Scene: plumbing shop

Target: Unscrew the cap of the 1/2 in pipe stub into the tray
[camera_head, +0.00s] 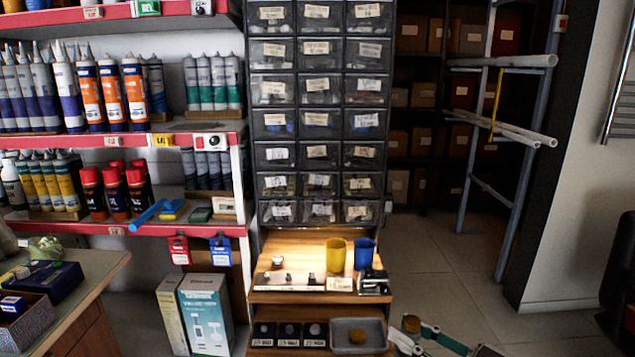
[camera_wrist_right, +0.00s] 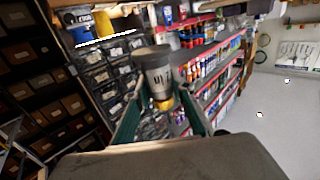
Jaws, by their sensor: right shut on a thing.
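My right gripper (camera_head: 412,331) is low at the right of the bench in the head view, its green fingers shut on a small cylinder. In the right wrist view the gripper (camera_wrist_right: 160,97) has this cylinder (camera_wrist_right: 157,75) between its fingers. It has a grey end, a pale band with dark lettering and a yellowish tip; I cannot tell exactly what it is. The grey tray (camera_head: 342,348) lies to the gripper's left, with a round brownish-gold thing (camera_head: 358,336) in it. Small metallic pipe stubs (camera_head: 311,278) stand in a labelled row above; their labels are unreadable. My left gripper is out of view.
A yellow cup (camera_head: 336,256) and a blue cup (camera_head: 363,254) stand behind the row, below the drawer cabinet (camera_head: 319,120). Dark labelled squares (camera_head: 289,334) lie left of the tray. Shelves of tubes stand at left.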

